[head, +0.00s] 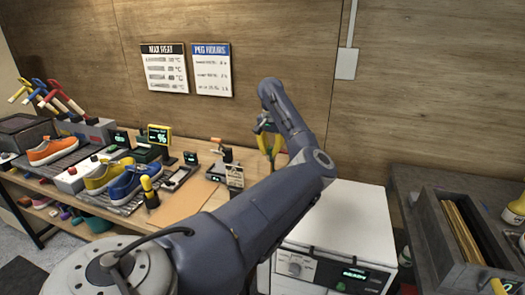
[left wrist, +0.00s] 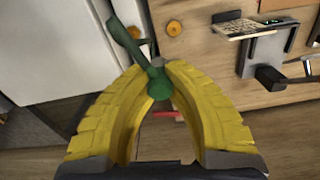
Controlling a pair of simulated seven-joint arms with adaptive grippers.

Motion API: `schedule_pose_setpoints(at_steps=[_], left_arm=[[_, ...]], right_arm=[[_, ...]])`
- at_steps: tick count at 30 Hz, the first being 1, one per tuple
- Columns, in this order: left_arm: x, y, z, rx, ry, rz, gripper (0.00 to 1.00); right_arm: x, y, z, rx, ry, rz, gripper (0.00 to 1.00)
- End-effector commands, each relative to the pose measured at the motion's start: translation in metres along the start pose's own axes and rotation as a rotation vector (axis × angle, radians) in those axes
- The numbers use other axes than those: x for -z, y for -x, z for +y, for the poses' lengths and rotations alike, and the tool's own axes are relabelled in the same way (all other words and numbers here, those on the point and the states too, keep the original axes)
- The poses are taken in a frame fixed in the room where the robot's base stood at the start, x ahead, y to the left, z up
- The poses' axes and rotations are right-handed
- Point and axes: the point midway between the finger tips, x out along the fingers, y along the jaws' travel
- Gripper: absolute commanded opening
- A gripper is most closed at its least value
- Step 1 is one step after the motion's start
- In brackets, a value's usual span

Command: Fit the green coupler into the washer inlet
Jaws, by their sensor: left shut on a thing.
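My arm covers part of the washer in the head view. I cannot make out the washer inlet. I do not see my right gripper.
A wooden bench (head: 190,205) with an orange shoe (head: 52,151), a blue shoe (head: 133,180) and small devices stands at left. The washer's white top is mostly bare.

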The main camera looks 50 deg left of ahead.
Motion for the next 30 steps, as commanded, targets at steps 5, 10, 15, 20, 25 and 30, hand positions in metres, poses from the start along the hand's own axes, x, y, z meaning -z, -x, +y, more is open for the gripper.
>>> schedule_pose_setpoints(at_steps=[5,10,15,20,25,30], left_arm=[[-0.004,-0.029,0.049,-0.002,0.001,-0.001,0.0],[-0.01,-0.051,0.073,-0.002,0.087,0.0,0.0],[-0.011,-0.053,0.064,-0.002,0.179,0.001,0.0],[-0.011,-0.053,0.061,-0.001,0.212,0.0,0.0],[-0.011,-0.053,0.061,-0.001,0.215,0.0,0.0],[-0.011,-0.053,0.061,0.0,0.215,0.002,0.0]], right_arm=[[0.0,0.0,0.0,0.0,0.0,0.0,0.44],[0.0,0.0,0.0,0.0,0.0,0.0,0.44],[0.0,0.0,0.0,0.0,0.0,0.0,0.44],[0.0,0.0,0.0,0.0,0.0,0.0,0.44],[0.0,0.0,0.0,0.0,0.0,0.0,0.44],[0.0,0.0,0.0,0.0,0.0,0.0,0.44]])
